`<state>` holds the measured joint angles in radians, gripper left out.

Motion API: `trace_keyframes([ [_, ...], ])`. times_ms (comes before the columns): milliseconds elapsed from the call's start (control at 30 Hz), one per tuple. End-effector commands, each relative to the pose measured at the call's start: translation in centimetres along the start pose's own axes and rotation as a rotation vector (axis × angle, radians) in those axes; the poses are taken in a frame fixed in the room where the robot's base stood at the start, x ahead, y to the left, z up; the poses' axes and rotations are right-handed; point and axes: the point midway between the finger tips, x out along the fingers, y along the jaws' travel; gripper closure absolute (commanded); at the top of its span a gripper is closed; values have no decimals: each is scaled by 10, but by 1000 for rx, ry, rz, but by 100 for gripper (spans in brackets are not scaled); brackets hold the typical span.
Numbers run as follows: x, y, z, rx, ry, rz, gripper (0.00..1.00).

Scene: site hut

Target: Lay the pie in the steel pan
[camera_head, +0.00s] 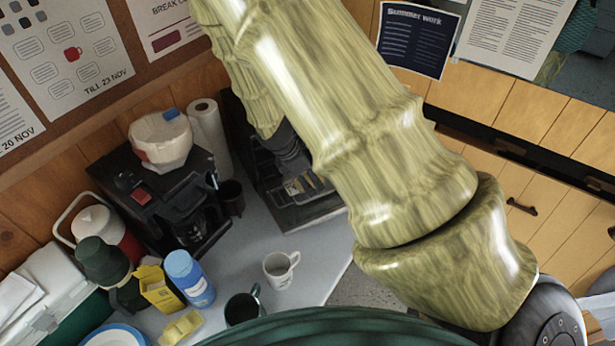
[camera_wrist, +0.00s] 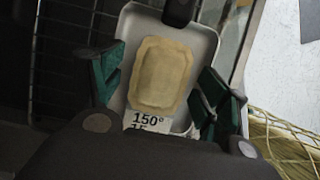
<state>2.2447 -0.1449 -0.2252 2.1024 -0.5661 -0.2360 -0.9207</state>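In the wrist view, a tan, rounded rectangular pie (camera_wrist: 160,75) lies within the outline of a pale grey pan (camera_wrist: 205,45) with a black handle at the top edge. A white label reading "150°" (camera_wrist: 148,121) shows below the pie. My gripper (camera_wrist: 158,72) has its two green fingers spread, one on each side of the pie, with gaps between them and the pie. I cannot tell how far the fingertips are above the pan. In the head view my arm hides the pie, and the pan is not clearly seen.
In the head view, a coffee maker (camera_head: 165,200), white mug (camera_head: 281,268), dark mug (camera_head: 241,308) and blue bottle (camera_head: 190,277) crowd the counter (camera_head: 240,250).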

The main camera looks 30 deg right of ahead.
Motion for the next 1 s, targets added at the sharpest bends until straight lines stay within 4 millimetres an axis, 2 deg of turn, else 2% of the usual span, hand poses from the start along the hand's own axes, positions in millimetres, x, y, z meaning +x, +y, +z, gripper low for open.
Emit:
trace_keyframes([
  [367,-8,1,1,1,1,1,25],
  [1000,-82,1,1,2,2,3,25],
])
